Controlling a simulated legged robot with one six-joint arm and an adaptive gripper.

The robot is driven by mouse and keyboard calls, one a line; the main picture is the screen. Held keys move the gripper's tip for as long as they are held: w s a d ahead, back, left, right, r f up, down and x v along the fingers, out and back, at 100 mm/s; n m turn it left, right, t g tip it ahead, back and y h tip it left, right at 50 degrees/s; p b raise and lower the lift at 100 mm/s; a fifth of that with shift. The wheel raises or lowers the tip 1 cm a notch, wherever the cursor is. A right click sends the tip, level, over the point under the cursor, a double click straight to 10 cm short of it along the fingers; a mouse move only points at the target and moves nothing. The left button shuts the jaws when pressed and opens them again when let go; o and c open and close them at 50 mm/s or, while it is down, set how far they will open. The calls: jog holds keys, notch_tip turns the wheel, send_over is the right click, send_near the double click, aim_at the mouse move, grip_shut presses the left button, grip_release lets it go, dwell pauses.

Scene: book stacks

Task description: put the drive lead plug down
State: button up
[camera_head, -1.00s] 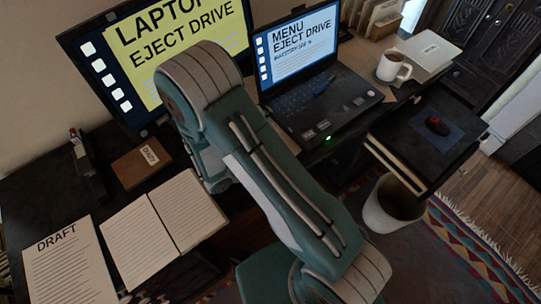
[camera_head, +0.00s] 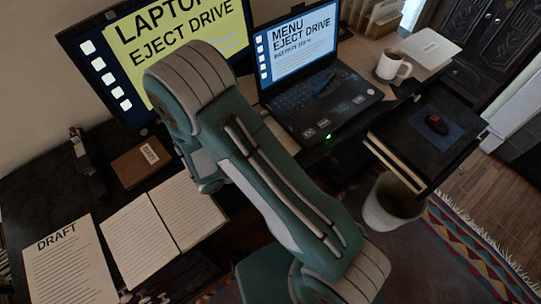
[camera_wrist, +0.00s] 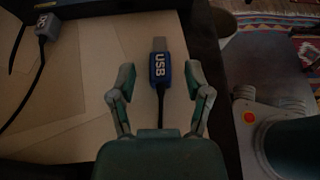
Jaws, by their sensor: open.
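The blue plug marked USB (camera_wrist: 161,69), with a metal tip and a black lead, shows in the wrist view. It lies over a pale flat surface (camera_wrist: 100,95), and its lead runs back toward my gripper's palm. My gripper (camera_wrist: 158,75) is open, with one finger on each side of the plug and a gap on both sides. A second, grey plug (camera_wrist: 46,27) with a dark lead lies at the upper left of the wrist view. In the head view my arm hides the gripper and the USB plug.
The laptop (camera_head: 318,100) and large monitor (camera_head: 170,50) stand at the back. An open notebook (camera_head: 162,225), a draft sheet (camera_head: 68,265) and a brown box (camera_head: 140,163) lie left. A bin (camera_head: 392,203) stands below.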

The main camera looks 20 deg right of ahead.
jog(key=v, duration=0.9)
jog(key=shift+a+r, duration=0.1)
jog(key=shift+a, duration=0.2)
jog(key=shift+s+a+r, duration=0.1)
jog(key=shift+a, duration=0.05)
jog(key=shift+r, duration=0.2)
jog(key=s+d+r+m+y, duration=0.3)
jog(key=r+m+y, duration=0.1)
jog(key=r+m, duration=0.3)
jog(key=s+d+r+m+t+y, duration=0.1)
jog(key=s+d+r+m+y, duration=0.3)
jog(key=r+m, duration=0.3)
jog(key=s+d+r+m+y, duration=0.4)
jog(key=r+m, duration=0.3)
jog(key=r, duration=0.5)
jog(key=shift+r+m+y, duration=0.3)
jog(key=shift+y, duration=0.1)
